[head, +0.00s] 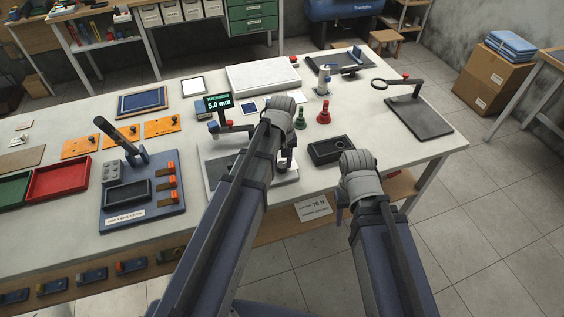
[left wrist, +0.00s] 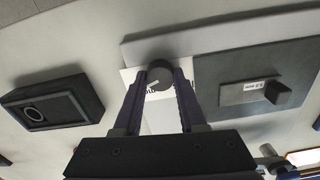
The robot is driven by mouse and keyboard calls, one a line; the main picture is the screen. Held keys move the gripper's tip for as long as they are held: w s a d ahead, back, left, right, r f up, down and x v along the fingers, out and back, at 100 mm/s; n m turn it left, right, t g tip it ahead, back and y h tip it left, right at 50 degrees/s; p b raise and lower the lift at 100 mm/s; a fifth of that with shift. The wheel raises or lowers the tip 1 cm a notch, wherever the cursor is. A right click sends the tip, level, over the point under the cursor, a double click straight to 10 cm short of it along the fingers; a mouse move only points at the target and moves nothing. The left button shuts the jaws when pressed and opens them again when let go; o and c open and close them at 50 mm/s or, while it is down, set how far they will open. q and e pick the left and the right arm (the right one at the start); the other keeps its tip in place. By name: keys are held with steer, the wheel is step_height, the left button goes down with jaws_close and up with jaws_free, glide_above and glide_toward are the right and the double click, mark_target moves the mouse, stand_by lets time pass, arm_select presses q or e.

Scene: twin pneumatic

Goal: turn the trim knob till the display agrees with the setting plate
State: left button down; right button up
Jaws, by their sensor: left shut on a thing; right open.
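The trim knob (left wrist: 159,73), dark and round with a pale pointer line, sits between the fingers of my left gripper (left wrist: 160,88) in the left wrist view. The gripper is shut on it. The display (head: 218,102) stands behind on the table and reads 5.0 mm in green. A white plate (head: 312,208) on the table's front edge reads 75 N; its smaller lines are too small to read. My right gripper (head: 356,176) is open and empty near the front edge.
A blue lever fixture (head: 143,185) is at left, a magnifier stand (head: 418,117) at right.

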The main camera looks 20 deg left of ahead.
mark_target(282, 165)
arm_select(q)
steer(key=shift+n, duration=1)
steer(key=shift+c, duration=2.4)
jaws_free()
steer(key=shift+r, duration=0.1)
step_height(282, 165, up, 8)
steer(key=p, duration=0.8)
steer(key=shift+f, duration=0.2)
